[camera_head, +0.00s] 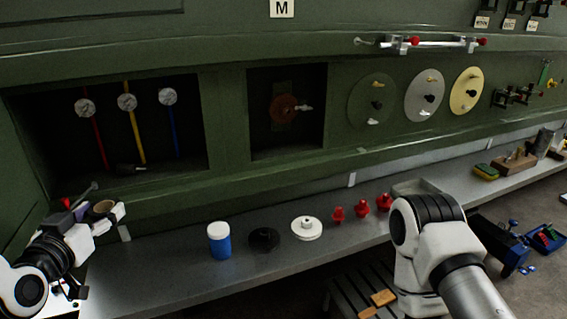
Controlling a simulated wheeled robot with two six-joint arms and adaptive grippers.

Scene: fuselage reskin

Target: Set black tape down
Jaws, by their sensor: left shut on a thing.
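My left gripper (112,213) is at the lower left, over the left end of the grey bench (180,262). It is shut on a small roll (103,207) that shows a tan ring and a dark inside. This looks like the tape, but I cannot make out its black outer face. Whether the roll touches anything below is hard to tell. My right arm is at the lower right, and its gripper is not in view.
A blue jar with white lid (219,240), a black disc-like spool (264,239), a white spool (307,228) and red pieces (361,206) stand along the bench. Bench between left gripper and jar is clear. The green panel wall (225,120) rises behind.

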